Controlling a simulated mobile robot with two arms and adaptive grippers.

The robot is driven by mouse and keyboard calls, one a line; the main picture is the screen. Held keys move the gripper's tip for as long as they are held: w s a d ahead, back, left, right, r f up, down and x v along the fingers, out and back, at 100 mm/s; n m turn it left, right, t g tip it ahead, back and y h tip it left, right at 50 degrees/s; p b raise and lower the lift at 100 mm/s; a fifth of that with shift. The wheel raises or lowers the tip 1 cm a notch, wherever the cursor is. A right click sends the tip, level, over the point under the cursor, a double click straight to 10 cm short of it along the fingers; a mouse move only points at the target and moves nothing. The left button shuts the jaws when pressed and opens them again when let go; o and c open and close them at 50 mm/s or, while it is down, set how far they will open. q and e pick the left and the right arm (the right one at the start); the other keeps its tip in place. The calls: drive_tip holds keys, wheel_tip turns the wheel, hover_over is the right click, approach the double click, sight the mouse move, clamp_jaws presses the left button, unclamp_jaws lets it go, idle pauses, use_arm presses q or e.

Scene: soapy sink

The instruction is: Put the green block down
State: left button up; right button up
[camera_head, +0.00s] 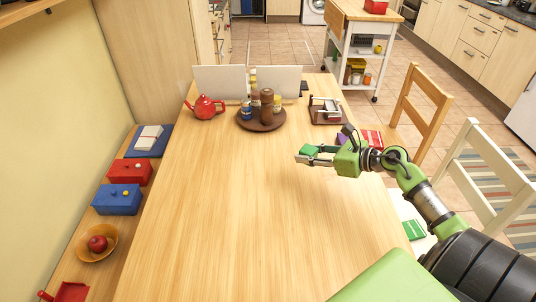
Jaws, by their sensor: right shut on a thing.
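The green block (308,150) is a small bright green piece near the middle right of the wooden table. My right gripper (305,155) reaches in from the right and is shut on the block, with its fingers pointing left. The block appears to be above the table top (230,210), but the exact height is hard to tell. Part of the block is hidden by the fingers. My left gripper is not in view.
A round tray (243,126) with jars and a brown mill (266,103), a red teapot (204,107) and a napkin holder (328,110) stand at the far end. Chairs (419,110) stand at right. The table's middle and near left are clear.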

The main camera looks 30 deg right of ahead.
drive_tip(key=w+d+r+m+h, duration=0.1)
drive_tip(key=d+h, duration=0.1)
drive_tip(key=d, duration=0.5)
drive_tip(key=b, duration=0.1)
hover_over(277, 175)
drive_tip(key=shift+m, duration=0.3)
drive_tip(key=f, duration=0.8)
drive_tip(key=shift+s+d+f, duration=0.1)
drive_tip(key=shift+d+f, duration=0.3)
drive_tip(key=shift+a+f, duration=0.1)
drive_tip(key=shift+f, duration=0.1)
drive_tip(key=f+b, duration=0.3)
drive_tip(key=shift+w+a, duration=0.2)
drive_tip(key=shift+a, duration=0.1)
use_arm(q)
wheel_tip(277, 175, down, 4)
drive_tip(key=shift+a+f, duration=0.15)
use_arm(e)
drive_tip(key=shift+f, duration=0.25)
use_arm(q)
drive_tip(key=shift+b, duration=0.3)
use_arm(e)
drive_tip(key=shift+f, duration=0.2)
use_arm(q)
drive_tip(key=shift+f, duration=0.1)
use_arm(e)
drive_tip(key=o, duration=1.1)
